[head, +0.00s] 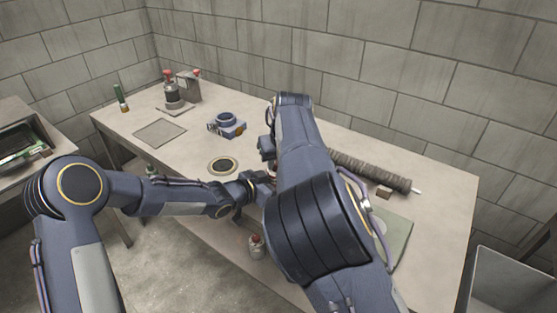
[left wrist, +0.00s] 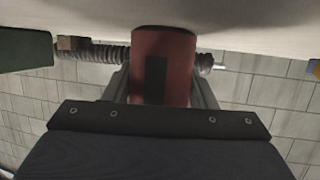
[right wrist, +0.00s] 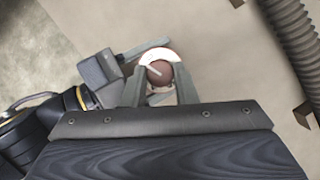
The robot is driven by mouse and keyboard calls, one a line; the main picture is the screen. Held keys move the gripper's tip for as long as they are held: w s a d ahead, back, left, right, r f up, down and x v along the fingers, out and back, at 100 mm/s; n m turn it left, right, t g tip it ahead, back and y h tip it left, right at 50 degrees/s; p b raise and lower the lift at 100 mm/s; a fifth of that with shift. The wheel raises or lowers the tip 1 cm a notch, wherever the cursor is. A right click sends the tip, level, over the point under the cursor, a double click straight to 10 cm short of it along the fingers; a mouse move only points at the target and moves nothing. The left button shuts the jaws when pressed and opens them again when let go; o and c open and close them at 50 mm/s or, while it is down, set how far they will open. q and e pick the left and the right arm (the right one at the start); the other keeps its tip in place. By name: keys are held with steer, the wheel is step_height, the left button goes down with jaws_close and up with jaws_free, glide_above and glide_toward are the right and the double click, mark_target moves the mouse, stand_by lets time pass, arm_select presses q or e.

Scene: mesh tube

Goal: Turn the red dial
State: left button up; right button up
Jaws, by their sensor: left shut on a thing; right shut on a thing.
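In the right wrist view the dark red dial (right wrist: 158,72) with a pale pointer line sits inside a white arc-shaped scale (right wrist: 153,54). My right gripper (right wrist: 161,82) is shut on the dial, a finger on each side. In the left wrist view a red cylinder (left wrist: 165,55) with a black rectangle stands between the fingers of my left gripper (left wrist: 163,82), which is shut on it. My left gripper also shows beside the dial in the right wrist view (right wrist: 127,68). In the head view my right arm hides most of the dial and the right fingers.
A ridged dark tube (head: 370,170) with a pale rod end lies behind my right arm. A green mat (head: 397,238) lies at right. A blue-grey device (head: 226,124), a dark ringed disc (head: 223,165) and a grey square pad (head: 160,132) are on the table's left half.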

steer(key=shift+a+m+h, duration=0.1)
steer(key=shift+m+h, duration=0.5)
steer(key=shift+m, duration=1.1)
steer(key=o, duration=0.7)
steer(key=shift+o, duration=0.2)
steer(key=v, duration=1.2)
steer(key=shift+s+a, duration=0.15)
steer(key=shift+f, duration=0.1)
arm_select(q)
steer(key=o, duration=1.1)
